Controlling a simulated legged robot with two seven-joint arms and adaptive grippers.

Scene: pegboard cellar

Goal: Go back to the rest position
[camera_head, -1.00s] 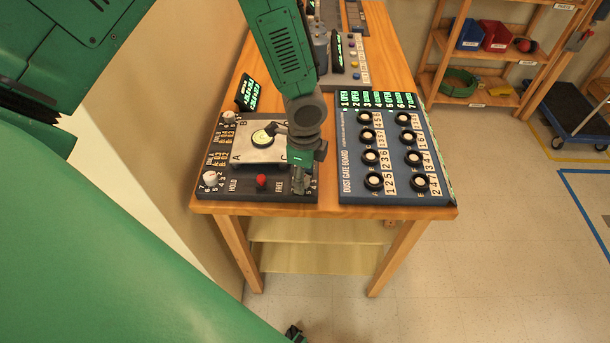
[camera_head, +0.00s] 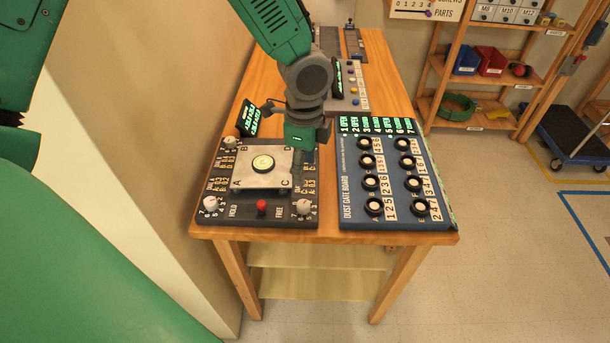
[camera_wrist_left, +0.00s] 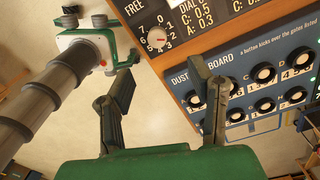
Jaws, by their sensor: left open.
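My left gripper (camera_head: 312,148) hangs from the green arm over the top right corner of the dark dial panel (camera_head: 270,210). The panel's white lower right knob (camera_head: 303,207) is uncovered; a white knob also shows in the left wrist view (camera_wrist_left: 157,38). My right gripper is not seen.
The blue dust gate board (camera_head: 350,215) lies right of the panel on the wooden table (camera_head: 320,236). A metal plate (camera_head: 240,183) with a round green-yellow level (camera_head: 263,163) sits on the panel. A shelf (camera_head: 445,110) and blue cart (camera_head: 575,140) stand beyond open floor.

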